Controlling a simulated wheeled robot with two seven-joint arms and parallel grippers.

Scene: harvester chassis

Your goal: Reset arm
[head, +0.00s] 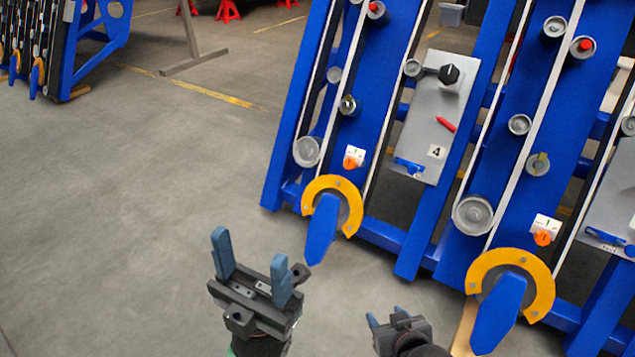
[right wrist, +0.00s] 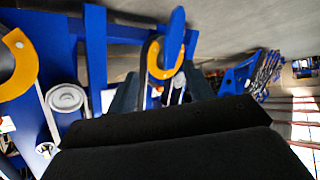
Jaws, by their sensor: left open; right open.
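My left gripper (head: 251,265) is at the lower middle of the head view, its two blue-grey fingers spread and nothing between them. It is above the bare floor, left of the blue harvester chassis (head: 285,150). My right gripper (head: 388,318) is at the bottom of the head view, in front of the chassis, with its fingers apart and empty. In the right wrist view, its dark fingers (right wrist: 158,92) frame a yellow ring guard with a blue tip, which lies beyond them. I cannot tell how far away that guard is.
The chassis carries yellow ring guards (head: 354,205) with blue tips, rollers (head: 472,214) and a grey panel (head: 432,120) marked 4. Another blue frame (head: 97,50) stands at the far left. The concrete floor (head: 130,190) on the left is clear.

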